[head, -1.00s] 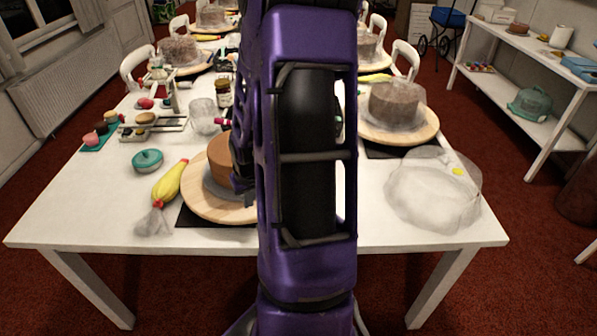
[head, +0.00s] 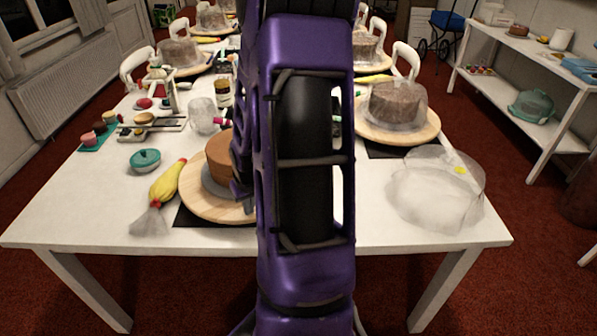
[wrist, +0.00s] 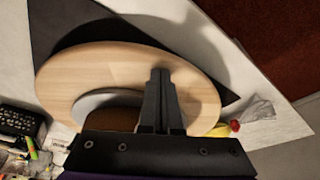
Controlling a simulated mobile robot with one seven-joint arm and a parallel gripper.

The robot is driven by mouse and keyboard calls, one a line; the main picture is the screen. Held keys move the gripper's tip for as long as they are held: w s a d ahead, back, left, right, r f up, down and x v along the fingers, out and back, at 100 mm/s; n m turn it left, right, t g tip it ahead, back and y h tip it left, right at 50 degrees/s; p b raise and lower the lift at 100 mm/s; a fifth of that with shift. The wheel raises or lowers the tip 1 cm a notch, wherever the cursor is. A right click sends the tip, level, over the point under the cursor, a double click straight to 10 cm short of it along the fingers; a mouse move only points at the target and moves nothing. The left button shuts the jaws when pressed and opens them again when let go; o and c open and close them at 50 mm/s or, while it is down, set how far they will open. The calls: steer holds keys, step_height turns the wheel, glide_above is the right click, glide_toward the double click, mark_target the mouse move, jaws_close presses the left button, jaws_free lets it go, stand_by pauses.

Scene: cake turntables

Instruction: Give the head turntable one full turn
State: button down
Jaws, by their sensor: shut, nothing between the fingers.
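The head turntable (head: 196,202), a round pale wooden disc, stands at the near edge of the white table on a dark mat (head: 190,219). A brown cake (head: 218,158) sits on a grey round board at its middle. My arm hides the turntable's right part in the head view. In the wrist view the wooden disc (wrist: 95,68) fills the middle. My gripper (wrist: 160,72) is shut and empty, with its fingertips over the disc's wooden rim area, beside the cake. I cannot tell whether the tips touch the wood.
A clear dome cover (head: 437,195) lies at the table's front right. Another covered cake turntable (head: 398,128) stands behind it. The front left of the table is clear.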

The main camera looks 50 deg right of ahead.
steer(key=s+d+p, duration=0.1)
steer(key=d+p, duration=0.1)
steer(key=d, duration=0.1)
steer(key=s+d+p, duration=0.1)
steer(key=d+p, duration=0.1)
steer(key=shift+s+d+r, duration=0.15)
steer(key=shift+s+d, duration=0.05)
steer(key=shift+s, duration=0.15)
steer(key=shift+d, duration=0.2)
steer(key=shift+s+d+p, duration=0.15)
steer(key=shift+d+p, duration=0.3)
steer(key=shift+p, duration=0.05)
steer(key=shift+s+d+p, duration=0.2)
steer(key=shift+d+p, duration=0.95)
steer(key=shift+d, duration=1.6)
steer(key=d, duration=0.2)
steer(key=w+d, duration=0.1)
steer(key=d, duration=0.3)
steer(key=shift+w+d, duration=0.15)
steer(key=shift+w, duration=0.2)
